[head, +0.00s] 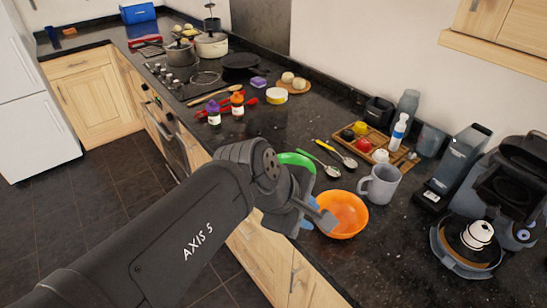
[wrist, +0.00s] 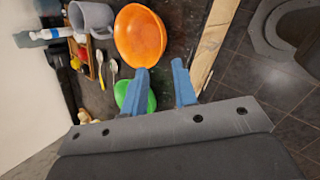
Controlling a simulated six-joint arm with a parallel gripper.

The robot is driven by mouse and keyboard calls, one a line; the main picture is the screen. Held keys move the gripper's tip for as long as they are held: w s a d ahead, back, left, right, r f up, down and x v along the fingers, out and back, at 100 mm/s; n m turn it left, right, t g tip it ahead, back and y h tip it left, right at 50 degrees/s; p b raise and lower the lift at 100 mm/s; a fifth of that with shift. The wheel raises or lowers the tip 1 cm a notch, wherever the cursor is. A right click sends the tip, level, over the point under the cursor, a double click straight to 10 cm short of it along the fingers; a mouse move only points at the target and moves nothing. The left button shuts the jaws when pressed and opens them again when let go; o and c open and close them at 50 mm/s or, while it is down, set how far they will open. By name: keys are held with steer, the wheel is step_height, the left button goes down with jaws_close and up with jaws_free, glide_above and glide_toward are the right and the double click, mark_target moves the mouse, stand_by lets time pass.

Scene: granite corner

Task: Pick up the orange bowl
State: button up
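The orange bowl (head: 342,215) sits upright on the dark granite counter near its front edge; it also shows at the top of the wrist view (wrist: 140,37). My gripper (head: 318,222) is beside the bowl in the head view, partly hidden by its own wrist. In the wrist view my gripper (wrist: 162,80) has its two blue fingers apart with nothing between them. The left finger's tip is close to the bowl's lower rim; I cannot tell whether it touches. The bowl looks empty.
A grey mug (head: 380,184) stands right behind the bowl. A green bowl (head: 297,161) is partly hidden behind my wrist. Two spoons (head: 338,155) lie nearby. A wooden tray (head: 398,158) with small items and a coffee machine (head: 510,190) stand to the right.

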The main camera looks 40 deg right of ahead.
mark_target(334, 233)
steer(key=shift+n, duration=0.6)
steer(key=shift+x, duration=8.65)
steer(key=shift+w+a+f, duration=0.1)
steer(key=shift+a+f, duration=0.05)
steer(key=shift+a, duration=0.05)
steer(key=shift+c, duration=0.5)
jaws_close()
